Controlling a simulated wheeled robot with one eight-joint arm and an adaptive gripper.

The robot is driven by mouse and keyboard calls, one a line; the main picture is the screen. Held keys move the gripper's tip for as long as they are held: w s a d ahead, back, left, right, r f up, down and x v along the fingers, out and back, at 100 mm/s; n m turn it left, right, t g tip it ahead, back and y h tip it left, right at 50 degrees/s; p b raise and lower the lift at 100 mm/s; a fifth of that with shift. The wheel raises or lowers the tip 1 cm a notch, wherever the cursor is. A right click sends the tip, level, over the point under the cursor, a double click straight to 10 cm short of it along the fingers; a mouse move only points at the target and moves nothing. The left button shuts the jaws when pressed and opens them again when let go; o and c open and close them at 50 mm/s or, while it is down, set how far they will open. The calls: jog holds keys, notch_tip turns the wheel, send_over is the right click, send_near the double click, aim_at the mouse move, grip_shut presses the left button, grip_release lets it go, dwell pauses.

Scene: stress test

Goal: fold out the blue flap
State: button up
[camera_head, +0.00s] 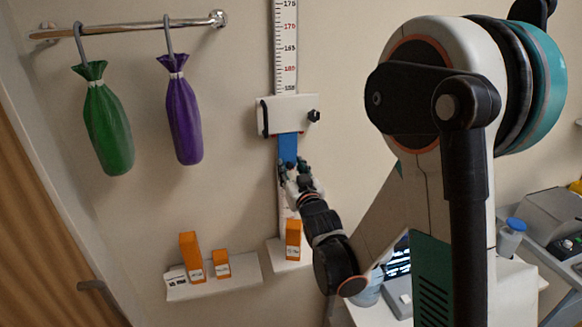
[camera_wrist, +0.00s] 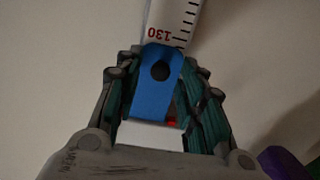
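The blue flap (camera_head: 288,147) hangs below a white slider (camera_head: 287,115) on the wall-mounted height scale (camera_head: 286,50). It appears flat against the scale, though its tilt is hard to judge. In the wrist view the flap (camera_wrist: 158,85) is a blue plate with a dark round spot, between the two fingers of my gripper (camera_wrist: 161,72). The fingers are apart, one along each side edge of the flap. I cannot tell whether they press on it. In the head view my gripper (camera_head: 298,172) is at the flap's lower end and partly hides it.
A green bag (camera_head: 108,128) and a purple bag (camera_head: 183,120) hang from a rail (camera_head: 130,27) at left. A low shelf (camera_head: 215,285) holds orange boxes (camera_head: 191,256). A dark knob (camera_head: 314,116) is on the slider's right. Equipment (camera_head: 550,220) stands at right.

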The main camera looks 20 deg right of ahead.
jog(key=shift+w, duration=0.5)
grip_shut()
